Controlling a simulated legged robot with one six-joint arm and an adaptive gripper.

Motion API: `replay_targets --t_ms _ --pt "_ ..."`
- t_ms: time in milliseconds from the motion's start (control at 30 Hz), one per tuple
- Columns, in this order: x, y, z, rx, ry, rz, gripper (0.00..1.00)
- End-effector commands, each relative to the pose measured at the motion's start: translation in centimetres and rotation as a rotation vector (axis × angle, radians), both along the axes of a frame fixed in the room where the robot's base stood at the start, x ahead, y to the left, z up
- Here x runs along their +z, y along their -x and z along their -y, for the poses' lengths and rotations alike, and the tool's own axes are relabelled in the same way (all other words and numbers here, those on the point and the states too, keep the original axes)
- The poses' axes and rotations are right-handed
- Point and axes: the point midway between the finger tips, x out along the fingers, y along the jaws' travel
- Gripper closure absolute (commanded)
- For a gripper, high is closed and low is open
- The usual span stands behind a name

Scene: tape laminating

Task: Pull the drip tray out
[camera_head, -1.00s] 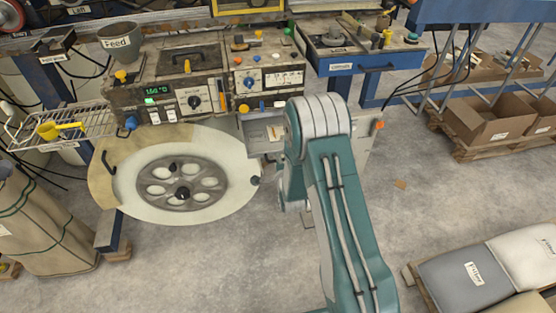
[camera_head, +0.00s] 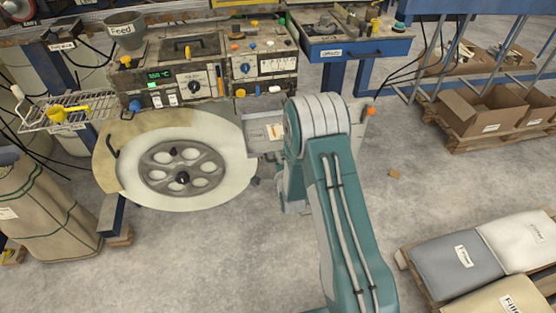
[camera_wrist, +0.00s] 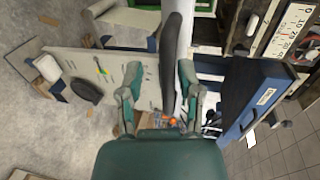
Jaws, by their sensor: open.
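The drip tray (camera_head: 264,134) is a grey metal box with a small label. It hangs out in front of the machine's lower right side in the head view, and its right part is hidden behind my arm. My gripper is hidden in the head view. In the wrist view my gripper (camera_wrist: 160,82) has its two fingers apart. A dark curved bar (camera_wrist: 170,65), which looks like a handle, lies between them, close to the right finger. I cannot tell whether the finger touches it.
The machine (camera_head: 190,70) stands behind the tray, with a large round disc (camera_head: 232,165) at left. A blue drawer (camera_head: 350,50) juts out at upper right and also shows in the wrist view (camera_wrist: 250,98). Filler bags (camera_head: 460,258) lie at lower right.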

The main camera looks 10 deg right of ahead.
Motion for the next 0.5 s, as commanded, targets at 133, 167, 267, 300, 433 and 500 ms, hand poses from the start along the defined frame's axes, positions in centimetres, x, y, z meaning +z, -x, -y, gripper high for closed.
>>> replay_targets --t_ms 133,167,267,300,433,500 --pt "0.3 -0.1 0.0 0.000 0.000 0.007 0.49" --pt "0.3 -0.1 0.0 0.000 0.000 0.007 0.49" --pt "0.3 -0.1 0.0 0.000 0.000 0.009 0.49" --pt "0.4 -0.1 0.0 0.000 0.000 0.009 0.49" --pt "0.6 0.9 0.0 0.000 0.000 0.009 0.49" --pt "0.9 2.0 0.0 0.000 0.000 0.008 0.49"
